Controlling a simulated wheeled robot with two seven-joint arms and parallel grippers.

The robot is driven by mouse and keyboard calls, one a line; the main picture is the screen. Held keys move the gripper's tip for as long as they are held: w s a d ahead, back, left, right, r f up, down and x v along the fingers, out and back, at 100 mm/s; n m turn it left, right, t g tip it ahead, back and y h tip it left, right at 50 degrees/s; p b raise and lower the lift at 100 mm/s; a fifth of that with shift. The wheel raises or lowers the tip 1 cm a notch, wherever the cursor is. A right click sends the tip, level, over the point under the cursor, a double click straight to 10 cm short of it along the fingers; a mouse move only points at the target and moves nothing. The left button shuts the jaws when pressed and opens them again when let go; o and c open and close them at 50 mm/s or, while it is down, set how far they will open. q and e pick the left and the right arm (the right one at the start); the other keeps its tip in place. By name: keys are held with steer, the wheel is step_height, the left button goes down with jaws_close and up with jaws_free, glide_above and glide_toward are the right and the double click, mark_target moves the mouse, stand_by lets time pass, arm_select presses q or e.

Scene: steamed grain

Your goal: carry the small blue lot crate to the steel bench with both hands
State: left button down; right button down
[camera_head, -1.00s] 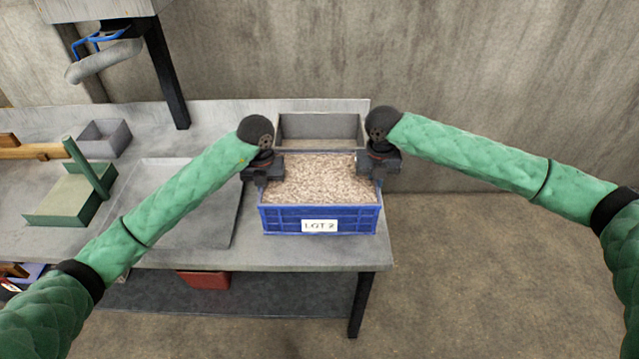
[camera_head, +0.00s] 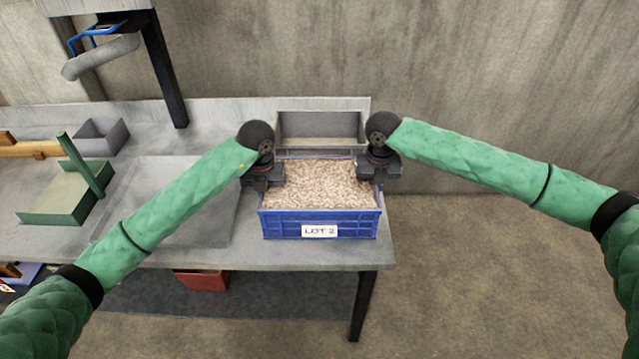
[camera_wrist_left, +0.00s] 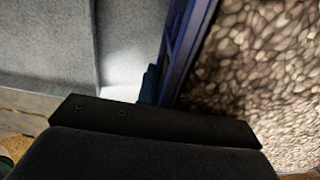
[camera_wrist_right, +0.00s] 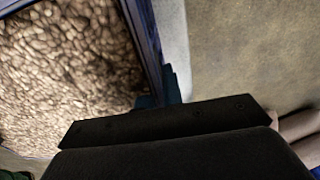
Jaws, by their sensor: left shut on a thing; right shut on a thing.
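The small blue lot crate (camera_head: 320,224), labelled "LOT 2" and filled with pale grain (camera_head: 318,184), is at the right end of the steel bench (camera_head: 190,256). Whether it rests on the bench top or hangs just above it I cannot tell. My left gripper (camera_head: 265,186) is shut on the crate's left wall, which shows in the left wrist view (camera_wrist_left: 180,50). My right gripper (camera_head: 378,184) is shut on its right wall, which shows in the right wrist view (camera_wrist_right: 146,45). The crate looks level. The fingertips are mostly hidden.
A grey open bin (camera_head: 320,128) stands right behind the crate. A flat grey tray (camera_head: 215,225) lies to its left, under my left arm. Further left are a green stand (camera_head: 65,195) and a small grey bin (camera_head: 102,136). A red box (camera_head: 203,280) sits below.

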arm_select(q)
steer(key=shift+w+f+b, duration=0.1)
steer(key=shift+f+b, duration=0.45)
steer(key=shift+b, duration=0.1)
arm_select(e)
steer(key=shift+w+f, duration=0.1)
steer(key=shift+f, duration=0.4)
arm_select(q)
steer(key=c, duration=1.8)
jaws_free()
steer(key=shift+f, duration=0.15)
steer(key=shift+c, duration=0.2)
arm_select(e)
steer(key=c, duration=1.8)
jaws_free()
steer(key=shift+f, duration=0.2)
steer(key=shift+c, duration=0.2)
arm_select(q)
steer(key=o, duration=0.3)
arm_select(e)
steer(key=o, duration=0.3)
steer(key=shift+r, duration=0.1)
arm_select(q)
steer(key=shift+s, duration=0.25)
arm_select(e)
steer(key=shift+s, duration=0.25)
arm_select(q)
steer(key=shift+w, duration=0.1)
arm_select(e)
steer(key=shift+w, duration=0.1)
